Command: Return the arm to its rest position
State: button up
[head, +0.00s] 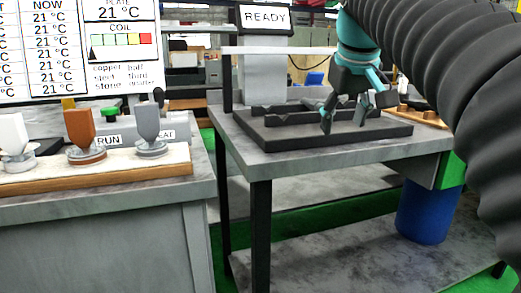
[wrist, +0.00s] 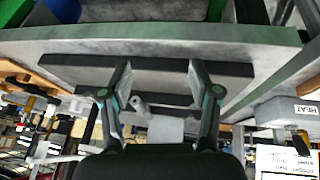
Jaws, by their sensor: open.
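My gripper (head: 345,112) hangs in the head view over the black plate (head: 270,135) on the grey table at the right. Its two fingers are spread apart, with nothing seen between them. The wrist view also shows my gripper (wrist: 160,95) with the fingers apart, one on each side, and the dark plate beyond them. Whether the fingertips touch the plate or its dark ridged blocks (head: 285,114) cannot be told. My ribbed dark arm cover fills the right side of the head view.
A READY screen (head: 265,18) stands behind the table. At the left, a wooden-edged tray (head: 100,180) holds white, copper-coloured and grey pieces near RUN and HEAT labels. A blue bin (head: 424,212) stands under the table's right side. A wooden board (head: 420,116) with pegs lies right of the plate.

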jog(key=s+f+m, duration=0.1)
jog(key=s+f, duration=0.9)
jog(key=f, duration=0.5)
jog(key=s+f+m, duration=0.2)
jog(key=s+f, duration=0.8)
jog(key=f, duration=0.5)
jog(key=shift+s+f+y, duration=0.25)
jog(key=shift+f+y, duration=0.05)
